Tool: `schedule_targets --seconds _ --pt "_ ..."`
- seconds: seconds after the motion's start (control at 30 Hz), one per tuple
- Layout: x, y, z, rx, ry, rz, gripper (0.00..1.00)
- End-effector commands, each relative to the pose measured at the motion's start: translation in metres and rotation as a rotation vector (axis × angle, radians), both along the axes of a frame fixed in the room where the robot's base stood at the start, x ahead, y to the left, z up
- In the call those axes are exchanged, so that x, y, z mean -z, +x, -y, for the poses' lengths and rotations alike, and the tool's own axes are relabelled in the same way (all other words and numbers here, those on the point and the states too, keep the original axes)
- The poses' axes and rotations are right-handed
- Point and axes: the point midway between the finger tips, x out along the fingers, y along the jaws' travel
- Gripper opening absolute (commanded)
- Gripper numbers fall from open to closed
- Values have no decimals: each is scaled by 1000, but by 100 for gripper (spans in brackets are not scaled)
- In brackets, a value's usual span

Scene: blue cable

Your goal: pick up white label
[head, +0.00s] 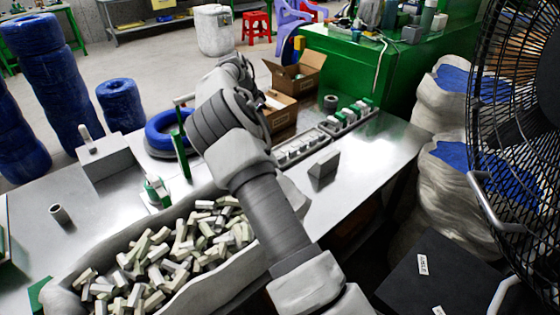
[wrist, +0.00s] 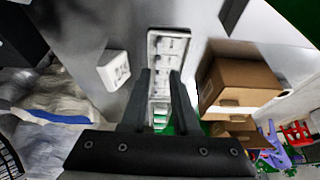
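Two small white labels with dark print lie on a black surface at the lower right of the head view, one upper label (head: 422,264) and one lower label (head: 438,310) at the picture's edge. A whitish block (wrist: 115,68) with dark marks on its face stands on the metal table, left of my fingers in the wrist view; it looks like the grey block (head: 324,165) in the head view. My gripper (wrist: 163,75) has its two dark fingers apart with nothing visible between them, pointing toward a slotted tray. My arm hides the gripper in the head view.
The slotted tray (head: 302,146) runs along the table. A sack (head: 80,296) of small blocks, a blue cable coil (head: 158,131) and a grey box (head: 108,165) stand left of my arm. Cardboard boxes (head: 300,75) are behind. A fan (head: 520,120) stands right.

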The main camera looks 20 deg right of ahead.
Motion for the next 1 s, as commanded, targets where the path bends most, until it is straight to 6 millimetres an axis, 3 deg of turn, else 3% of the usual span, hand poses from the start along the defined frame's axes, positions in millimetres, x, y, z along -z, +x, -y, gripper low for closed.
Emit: schedule_targets --seconds 0.4,0.77,1.0 --pt "84 11 33 0 0 -3 29" --pt "109 15 43 1 -1 -2 29" --pt "141 20 56 1 0 -3 29"
